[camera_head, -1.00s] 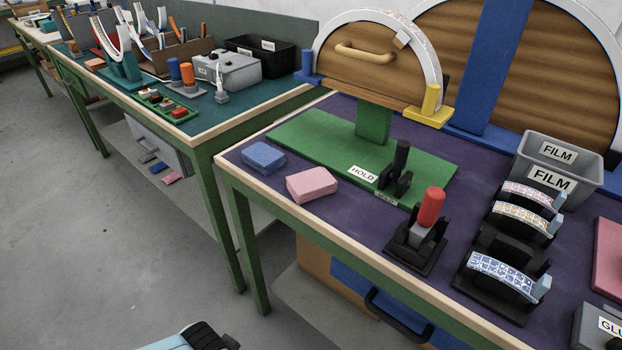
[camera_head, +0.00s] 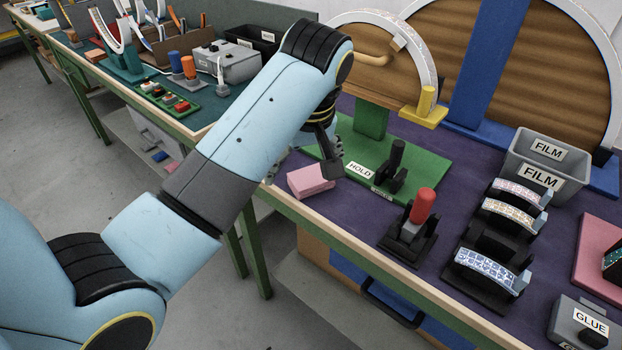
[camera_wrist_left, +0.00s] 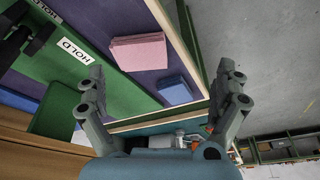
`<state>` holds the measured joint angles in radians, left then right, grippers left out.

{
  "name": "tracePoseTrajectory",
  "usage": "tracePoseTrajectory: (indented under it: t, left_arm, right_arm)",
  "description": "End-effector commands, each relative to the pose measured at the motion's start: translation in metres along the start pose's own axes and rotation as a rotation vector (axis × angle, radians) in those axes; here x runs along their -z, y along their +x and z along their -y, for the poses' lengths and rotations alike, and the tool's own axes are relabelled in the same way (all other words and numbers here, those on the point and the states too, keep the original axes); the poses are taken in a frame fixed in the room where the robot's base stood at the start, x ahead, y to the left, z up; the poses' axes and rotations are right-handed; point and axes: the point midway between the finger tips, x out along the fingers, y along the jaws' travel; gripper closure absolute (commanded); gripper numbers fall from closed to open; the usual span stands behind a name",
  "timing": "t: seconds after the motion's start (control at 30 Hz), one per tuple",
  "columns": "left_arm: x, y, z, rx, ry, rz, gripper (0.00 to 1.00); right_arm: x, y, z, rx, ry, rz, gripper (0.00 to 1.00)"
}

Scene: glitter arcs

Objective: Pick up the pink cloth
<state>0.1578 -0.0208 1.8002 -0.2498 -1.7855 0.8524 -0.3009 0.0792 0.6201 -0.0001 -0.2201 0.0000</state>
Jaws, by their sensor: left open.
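The pink cloth (camera_head: 311,180) is a folded block lying flat on the purple table near its front edge. It also shows in the left wrist view (camera_wrist_left: 139,52), beyond the fingertips of my left gripper. My left gripper (camera_head: 305,172) is above and behind the cloth in the head view, partly hidden by my own arm. In the wrist view the left gripper (camera_wrist_left: 160,82) has its fingers wide apart with nothing between them, and it is clear of the cloth. My right gripper is not in view.
A blue cloth (camera_wrist_left: 174,90) lies beside the pink one; my arm hides it in the head view. A green board (camera_head: 425,170) with a black holder (camera_head: 391,170) is close behind. A red-handled tool (camera_head: 422,207) stands to the right. The table's front edge (camera_head: 345,243) is near.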

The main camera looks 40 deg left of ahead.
Motion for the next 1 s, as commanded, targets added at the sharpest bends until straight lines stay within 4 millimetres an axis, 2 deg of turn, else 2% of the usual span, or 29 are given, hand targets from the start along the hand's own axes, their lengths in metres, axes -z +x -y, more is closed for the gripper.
tracePoseTrajectory:
  t: [0.1,0.27,0.5,0.77,1.0]
  left_arm:
    - [0.013,-0.007,-0.02,0.016,-0.089,0.002,0.0]
    - [0.022,-0.009,-0.034,0.035,-0.165,0.003,0.0]
    - [0.022,0.03,-0.033,0.039,-0.172,0.003,0.0]
    - [0.023,0.054,-0.032,0.038,-0.171,0.002,0.0]
    - [0.023,0.09,-0.031,0.037,-0.17,0.003,0.0]
  right_arm:
    - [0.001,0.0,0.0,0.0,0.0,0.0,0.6]
    - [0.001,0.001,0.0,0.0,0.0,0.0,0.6]
    - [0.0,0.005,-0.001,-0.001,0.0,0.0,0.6]
    - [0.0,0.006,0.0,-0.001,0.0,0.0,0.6]
    - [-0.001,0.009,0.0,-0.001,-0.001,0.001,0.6]
